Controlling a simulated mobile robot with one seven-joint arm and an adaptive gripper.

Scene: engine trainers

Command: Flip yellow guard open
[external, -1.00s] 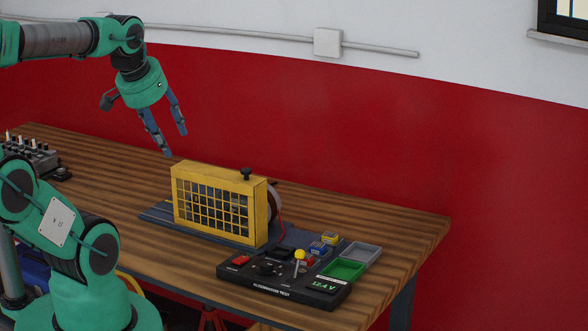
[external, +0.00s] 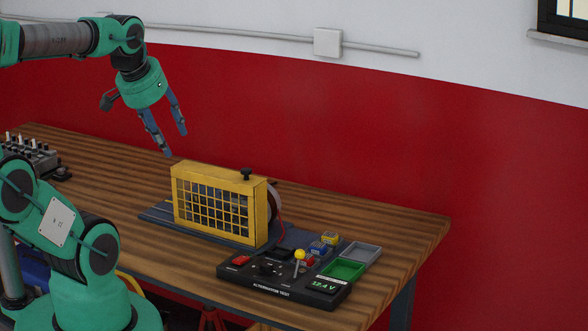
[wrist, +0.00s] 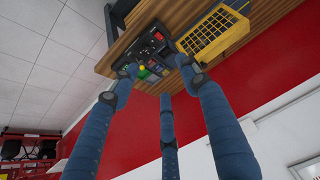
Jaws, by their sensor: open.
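The yellow guard (external: 215,203) is a box-shaped cage with a grid front, standing upright and closed over the trainer on the wooden bench. A black knob (external: 246,174) sits on its top at the right end. In the wrist view the guard (wrist: 212,35) shows at the upper right, partly behind a finger. My gripper (external: 176,143) is open and empty, above and to the left of the guard, apart from it. In the wrist view its blue fingers (wrist: 160,85) are spread with nothing between them.
The black test panel (external: 283,284) with a yellow-tipped lever (external: 299,254) lies in front right of the guard. Green (external: 343,269) and grey (external: 361,253) trays sit beside it. A switch box (external: 28,155) stands at the far left. The red wall (external: 380,150) is behind the bench.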

